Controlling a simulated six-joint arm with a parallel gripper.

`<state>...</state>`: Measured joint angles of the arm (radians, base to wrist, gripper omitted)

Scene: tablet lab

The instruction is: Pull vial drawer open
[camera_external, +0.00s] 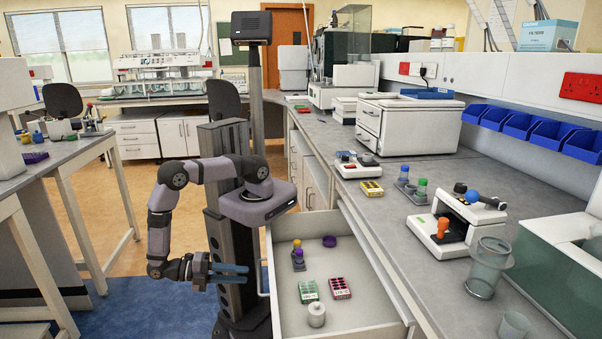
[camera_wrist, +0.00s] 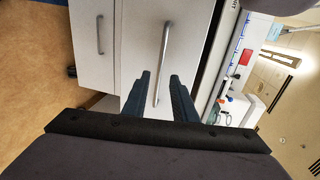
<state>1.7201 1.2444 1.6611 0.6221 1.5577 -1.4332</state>
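The drawer (camera_external: 345,313) under the right-hand bench stands pulled out, its inside showing. It holds a small stand with yellow- and purple-topped vials (camera_external: 298,256), a green rack (camera_external: 308,291), a pink rack (camera_external: 340,288), a white jar (camera_external: 317,315) and a purple ring (camera_external: 329,241). Its bar handle (camera_external: 262,277) is on the front at the left. My gripper (camera_external: 246,273) is open, blue fingers pointing at the drawer front, just left of the handle. In the wrist view, a metal handle (camera_wrist: 165,50) lines up between my spread fingers (camera_wrist: 160,75); neither finger visibly grips it.
The bench (camera_external: 405,200) above carries a white device (camera_external: 442,227) and a clear beaker (camera_external: 487,267) near its edge. Another drawer or door front with a handle (camera_wrist: 99,35) shows left in the wrist view. Open floor lies left of my arm.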

